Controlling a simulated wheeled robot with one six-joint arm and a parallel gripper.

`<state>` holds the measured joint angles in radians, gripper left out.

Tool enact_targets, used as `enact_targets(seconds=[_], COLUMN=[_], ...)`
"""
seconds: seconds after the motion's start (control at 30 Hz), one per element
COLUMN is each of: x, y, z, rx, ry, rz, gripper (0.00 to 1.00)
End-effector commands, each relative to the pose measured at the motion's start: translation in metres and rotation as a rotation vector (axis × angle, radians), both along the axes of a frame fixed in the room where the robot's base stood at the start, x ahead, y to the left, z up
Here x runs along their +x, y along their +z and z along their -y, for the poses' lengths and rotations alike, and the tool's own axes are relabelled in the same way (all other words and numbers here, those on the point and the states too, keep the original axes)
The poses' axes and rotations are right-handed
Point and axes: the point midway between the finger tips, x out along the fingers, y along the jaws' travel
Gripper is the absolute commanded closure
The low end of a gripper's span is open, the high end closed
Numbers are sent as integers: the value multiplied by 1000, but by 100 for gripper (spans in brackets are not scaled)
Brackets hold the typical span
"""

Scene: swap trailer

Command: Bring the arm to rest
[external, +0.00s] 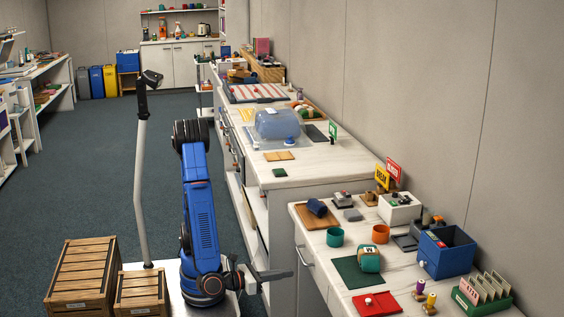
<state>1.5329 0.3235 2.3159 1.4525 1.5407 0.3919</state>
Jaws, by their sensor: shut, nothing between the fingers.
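My blue arm stands upright at the bottom centre of the external view, with its elbow high. The far part of the arm folds down low. My gripper (277,275) is small and dark at the right of the arm's lower end. It is shut and holds nothing that I can see. It is close to the front of the white counter (309,232), below the countertop. I cannot tell whether it touches the counter front.
Wooden crates (85,272) stand left of my arm. The near counter carries a blue bin (446,252), a green mat (357,272), a red mat (377,304) and cups. A farther counter holds a clear blue container (277,124). The floor (100,170) at left is clear.

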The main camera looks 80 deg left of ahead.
Motion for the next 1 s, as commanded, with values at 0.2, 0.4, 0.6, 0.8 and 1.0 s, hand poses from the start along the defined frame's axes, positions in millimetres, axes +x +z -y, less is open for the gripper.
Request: enact_targets(seconds=[0.2, 0.4, 0.6, 0.8, 1.0], x=[48, 65, 67, 62, 48], y=[0, -5, -9, -3, 18], z=[-83, -149, -200, -239, -294], rx=[-292, -591, -912, -1243, -1527], ry=[319, 620, 926, 1223, 1473], rz=[-132, -212, -246, -217, -62], gripper=[100, 100, 100, 100, 100])
